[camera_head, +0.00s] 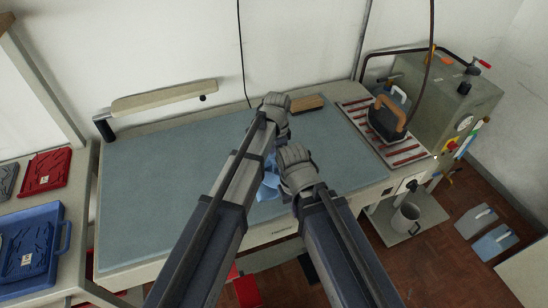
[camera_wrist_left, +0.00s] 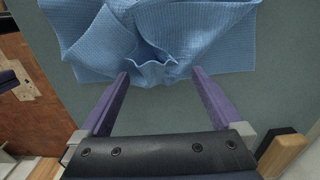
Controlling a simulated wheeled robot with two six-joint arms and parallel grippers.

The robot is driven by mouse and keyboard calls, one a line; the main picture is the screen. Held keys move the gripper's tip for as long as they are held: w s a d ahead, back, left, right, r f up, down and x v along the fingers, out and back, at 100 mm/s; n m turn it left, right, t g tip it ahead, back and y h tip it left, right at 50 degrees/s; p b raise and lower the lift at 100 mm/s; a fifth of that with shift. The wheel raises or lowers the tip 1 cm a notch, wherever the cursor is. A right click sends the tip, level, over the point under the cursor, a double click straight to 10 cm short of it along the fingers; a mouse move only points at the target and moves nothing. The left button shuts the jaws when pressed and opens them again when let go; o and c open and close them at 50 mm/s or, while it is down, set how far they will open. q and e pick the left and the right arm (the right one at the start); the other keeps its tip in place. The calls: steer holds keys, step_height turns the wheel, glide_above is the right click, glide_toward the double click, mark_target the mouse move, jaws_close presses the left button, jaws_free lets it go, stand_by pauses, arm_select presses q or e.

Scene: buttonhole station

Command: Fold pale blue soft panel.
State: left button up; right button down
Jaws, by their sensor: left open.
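The pale blue soft panel (camera_head: 269,187) lies on the blue-grey table top, mostly hidden behind my arms in the head view. In the left wrist view the panel (camera_wrist_left: 165,35) is rumpled, with raised folds and a small puckered ridge near my fingertips. My left gripper (camera_wrist_left: 161,73) is open, its two purple fingers apart at the panel's near edge, with the ridge between their tips; I cannot tell whether they touch it. In the head view my left gripper (camera_head: 274,106) is beyond my right gripper (camera_head: 296,165), whose fingers are hidden.
A wooden block (camera_head: 307,104) lies at the table's back. An iron (camera_head: 387,118) stands on a striped rest (camera_head: 357,119) at the right, beside a grey machine (camera_head: 450,100). A padded arm (camera_head: 165,98) spans the back left. Blue (camera_head: 30,250) and red (camera_head: 47,171) trays sit left. The table's left half is clear.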

arm_select(q)
steer(key=shift+w+d, duration=0.25)
steer(key=shift+d, duration=0.25)
steer(key=shift+w+d, duration=0.25)
steer(key=shift+d, duration=0.25)
steer(key=shift+s+a, duration=0.1)
steer(key=shift+s, duration=0.05)
steer(key=shift+r+p, duration=0.3)
steer(key=shift+p, duration=0.05)
step_height(320, 180, up, 8)
steer(key=p, duration=0.8)
steer(key=shift+r, duration=0.2)
